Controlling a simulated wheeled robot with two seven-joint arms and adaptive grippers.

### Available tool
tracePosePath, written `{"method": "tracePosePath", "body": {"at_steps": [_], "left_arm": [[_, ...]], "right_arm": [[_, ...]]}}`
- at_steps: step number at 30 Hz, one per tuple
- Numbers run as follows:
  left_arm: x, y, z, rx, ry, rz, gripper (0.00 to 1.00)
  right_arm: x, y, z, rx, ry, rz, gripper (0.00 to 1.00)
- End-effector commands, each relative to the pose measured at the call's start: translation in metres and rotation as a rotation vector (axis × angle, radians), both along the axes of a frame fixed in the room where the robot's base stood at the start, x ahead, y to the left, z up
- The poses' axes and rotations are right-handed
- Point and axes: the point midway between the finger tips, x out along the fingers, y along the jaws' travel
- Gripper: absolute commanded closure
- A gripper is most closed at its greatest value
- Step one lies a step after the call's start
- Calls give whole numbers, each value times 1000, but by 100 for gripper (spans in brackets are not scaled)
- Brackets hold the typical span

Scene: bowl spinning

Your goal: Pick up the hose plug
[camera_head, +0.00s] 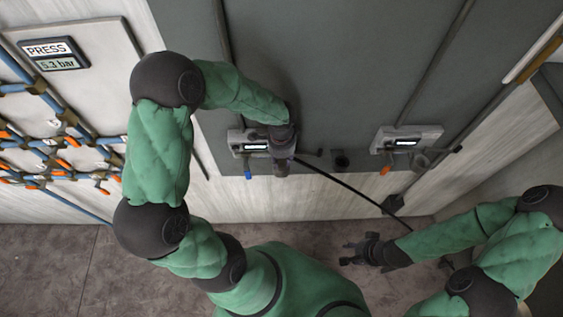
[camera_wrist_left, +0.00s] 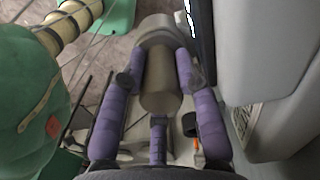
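My left gripper (camera_head: 282,165) is up at the left device on the grey panel, at the end of the black hose (camera_head: 345,186). In the left wrist view, the purple fingers of the left gripper (camera_wrist_left: 160,75) lie along both sides of a grey-brown cylinder, which I take to be the hose plug (camera_wrist_left: 160,80). The fingers appear to touch it, and a third finger is below it. In the head view the gripper hides the plug. My right gripper (camera_head: 358,253) is at lower right, apart from the panel, with its fingers spread and nothing visible between them.
The left device (camera_head: 240,138) has a lit display and a blue part below it. A pressure sign (camera_head: 52,52) and blue-orange pipes (camera_head: 60,150) are at left.

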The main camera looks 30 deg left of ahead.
Motion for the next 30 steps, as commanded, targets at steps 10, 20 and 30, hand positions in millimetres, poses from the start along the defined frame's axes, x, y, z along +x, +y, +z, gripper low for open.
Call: {"method": "tracePosePath", "body": {"at_steps": [10, 20, 30], "left_arm": [[0, 0, 2, 1, -1, 0, 100], [-1, -1, 36, 0, -4, 0, 100], [-39, -43, 96, 0, -5, -7, 100]], "right_arm": [[0, 0, 0, 0, 0, 0, 60], [0, 0, 2, 0, 0, 0, 60], [0, 0, -2, 0, 0, 0, 60]]}}
